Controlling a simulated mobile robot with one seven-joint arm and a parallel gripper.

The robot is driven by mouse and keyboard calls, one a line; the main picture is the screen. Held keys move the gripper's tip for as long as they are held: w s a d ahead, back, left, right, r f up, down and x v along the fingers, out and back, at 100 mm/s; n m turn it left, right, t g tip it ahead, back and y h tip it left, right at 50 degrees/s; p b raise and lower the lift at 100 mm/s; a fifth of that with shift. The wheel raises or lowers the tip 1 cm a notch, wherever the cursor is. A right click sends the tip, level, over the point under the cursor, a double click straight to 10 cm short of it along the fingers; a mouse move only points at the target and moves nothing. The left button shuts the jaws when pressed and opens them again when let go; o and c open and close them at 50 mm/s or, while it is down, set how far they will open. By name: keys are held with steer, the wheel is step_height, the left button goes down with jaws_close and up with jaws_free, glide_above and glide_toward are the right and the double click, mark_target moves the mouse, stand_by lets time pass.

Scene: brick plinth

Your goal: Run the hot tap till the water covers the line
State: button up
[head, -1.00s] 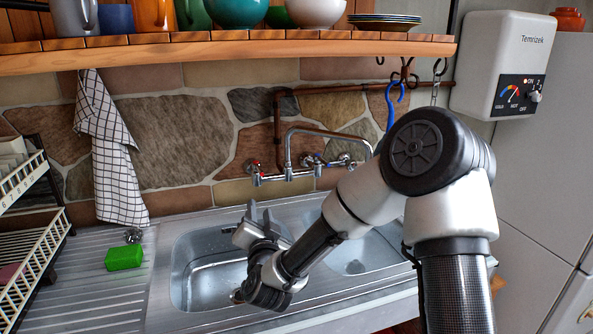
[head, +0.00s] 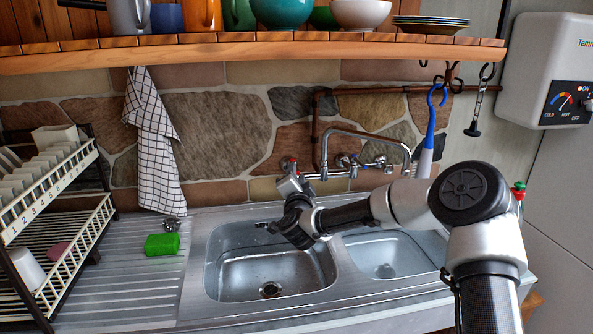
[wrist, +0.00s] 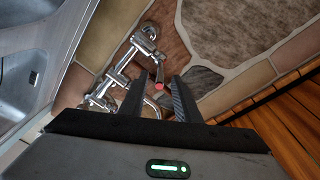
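The hot tap with its red end (wrist: 158,86) is on the left of the wall mixer. My gripper (wrist: 160,80) is open, with the red end showing between its fingertips in the wrist view; I cannot tell whether they touch it. In the head view my gripper (head: 288,182) hides most of this tap. The chrome spout (head: 368,133) arches over the basins. The left basin (head: 235,274) looks empty, with its dark drain (head: 270,289) showing. I see no running water, and no line can be made out clearly.
A black plug (head: 472,129) hangs on a chain from a hook beside a blue brush (head: 431,120). A white heater (head: 541,70) is at upper right. A green sponge (head: 162,244) lies on the drainer, near a dish rack (head: 50,185). A shelf (head: 230,56) spans above.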

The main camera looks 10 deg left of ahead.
steer(key=shift+w+a, duration=0.15)
steer(key=shift+w, duration=0.8)
steer(key=shift+w+a, duration=0.1)
steer(key=shift+w, duration=0.8)
jaws_close()
